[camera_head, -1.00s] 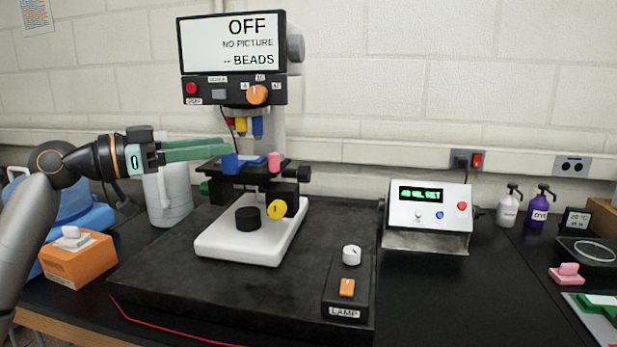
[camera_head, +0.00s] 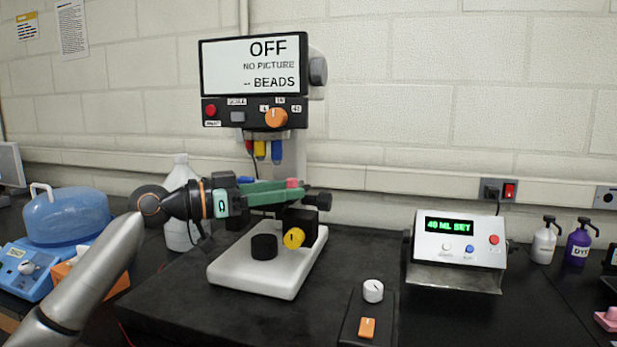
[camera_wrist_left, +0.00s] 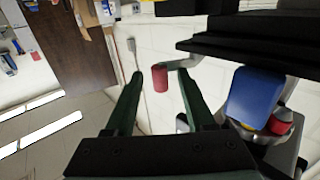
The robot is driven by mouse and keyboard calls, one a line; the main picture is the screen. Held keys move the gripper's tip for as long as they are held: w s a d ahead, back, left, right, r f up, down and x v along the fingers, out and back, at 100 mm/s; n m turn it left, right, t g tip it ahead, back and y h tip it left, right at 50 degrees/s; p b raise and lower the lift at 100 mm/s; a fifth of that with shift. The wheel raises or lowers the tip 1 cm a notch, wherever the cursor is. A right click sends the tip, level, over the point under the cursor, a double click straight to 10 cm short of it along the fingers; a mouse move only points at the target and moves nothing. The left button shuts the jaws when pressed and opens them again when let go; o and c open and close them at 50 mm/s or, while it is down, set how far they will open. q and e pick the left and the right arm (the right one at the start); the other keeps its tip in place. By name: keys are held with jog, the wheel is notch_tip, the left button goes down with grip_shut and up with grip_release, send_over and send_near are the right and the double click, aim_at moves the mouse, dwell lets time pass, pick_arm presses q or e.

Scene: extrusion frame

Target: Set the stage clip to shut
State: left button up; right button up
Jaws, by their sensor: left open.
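The microscope's stage clip shows as a small pink-red knob (camera_head: 292,183) at the stage; in the left wrist view the red knob (camera_wrist_left: 160,78) hangs on a grey arm (camera_wrist_left: 183,62). My left gripper (camera_head: 307,188) reaches in from the left across the stage, its green fingers covering most of it. In the left wrist view my left gripper (camera_wrist_left: 159,75) is open, with the knob between its fingertips in the picture and gaps on both sides. I cannot tell how deep the knob sits between the fingers. My right gripper is not in view.
Colored objectives (camera_head: 261,150) hang above. A control box (camera_head: 458,240) stands right.

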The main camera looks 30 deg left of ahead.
pick_arm(q)
jog(key=shift+p+x, duration=0.7)
jog(key=shift+x, duration=1.85)
jog(key=shift+c, duration=0.3)
grip_shut()
